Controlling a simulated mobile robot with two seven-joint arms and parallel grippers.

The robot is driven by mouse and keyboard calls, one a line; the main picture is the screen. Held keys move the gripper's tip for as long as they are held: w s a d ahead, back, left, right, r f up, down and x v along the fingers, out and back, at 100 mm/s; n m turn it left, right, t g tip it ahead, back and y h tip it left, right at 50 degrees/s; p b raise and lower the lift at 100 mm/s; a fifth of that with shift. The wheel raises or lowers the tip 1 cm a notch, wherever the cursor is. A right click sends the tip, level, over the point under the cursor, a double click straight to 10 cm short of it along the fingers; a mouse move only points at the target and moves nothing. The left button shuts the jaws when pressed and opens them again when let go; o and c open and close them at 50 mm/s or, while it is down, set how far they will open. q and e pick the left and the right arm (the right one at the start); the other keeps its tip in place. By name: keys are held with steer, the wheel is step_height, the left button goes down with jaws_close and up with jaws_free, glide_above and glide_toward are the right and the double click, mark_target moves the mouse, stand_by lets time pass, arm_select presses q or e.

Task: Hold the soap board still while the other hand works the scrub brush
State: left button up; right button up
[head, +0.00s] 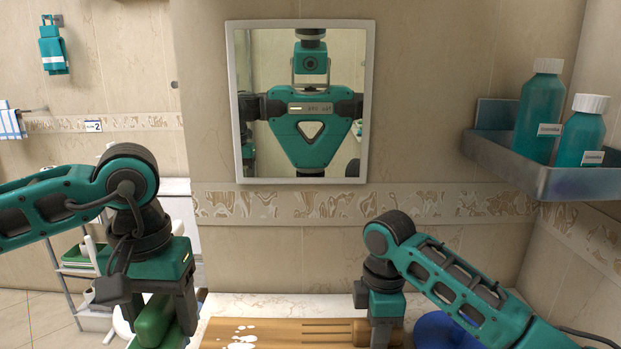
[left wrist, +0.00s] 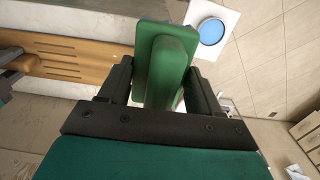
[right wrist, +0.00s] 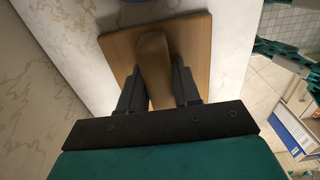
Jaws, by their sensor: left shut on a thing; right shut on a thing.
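The wooden soap board (head: 270,336) lies on the pale marble counter, with grooves and white foam patches on its top. It also shows in the left wrist view (left wrist: 75,48). My right gripper (head: 380,318) is shut on the board's raised wooden grip at its right end, seen between the fingers in the right wrist view (right wrist: 154,62). My left gripper (head: 170,315) is shut on the green scrub brush (left wrist: 165,72), which also shows in the head view (head: 152,324). The brush is to the left of the board and apart from it. Its underside is hidden.
A blue round thing (head: 440,331) is right of the board, partly behind my right arm. A mirror (head: 372,100) hangs above the counter. A grey wall shelf (head: 520,168) at right holds two teal bottles. A cart (head: 75,268) stands at left.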

arm_select(q)
steer(key=shift+r+p, duration=0.6)
arm_select(e)
steer(key=shift+n, duration=0.4)
stand_by(1.0)
arm_select(q)
steer(key=w+d+f, duration=0.4)
steer(key=w+d, duration=0.4)
steer(key=d, duration=0.2)
steer(key=shift+w+a+f, duration=0.1)
steer(key=shift+f, duration=1.55)
steer(key=shift+w+a+f, duration=0.1)
steer(key=shift+f, duration=1.55)
steer(key=shift+a+f, duration=0.25)
steer(key=shift+f, duration=0.5)
steer(key=shift+c, duration=0.4)
steer(key=shift+s+a, duration=0.15)
steer(key=shift+a, duration=1.6)
steer(key=shift+s+a, duration=0.1)
steer(key=shift+a, duration=1.6)
steer(key=shift+w+d, duration=0.15)
steer(key=shift+d, duration=1.75)
steer(key=shift+w+d, duration=0.1)
steer(key=shift+d, duration=1.8)
step_height(320, 180, up, 8)
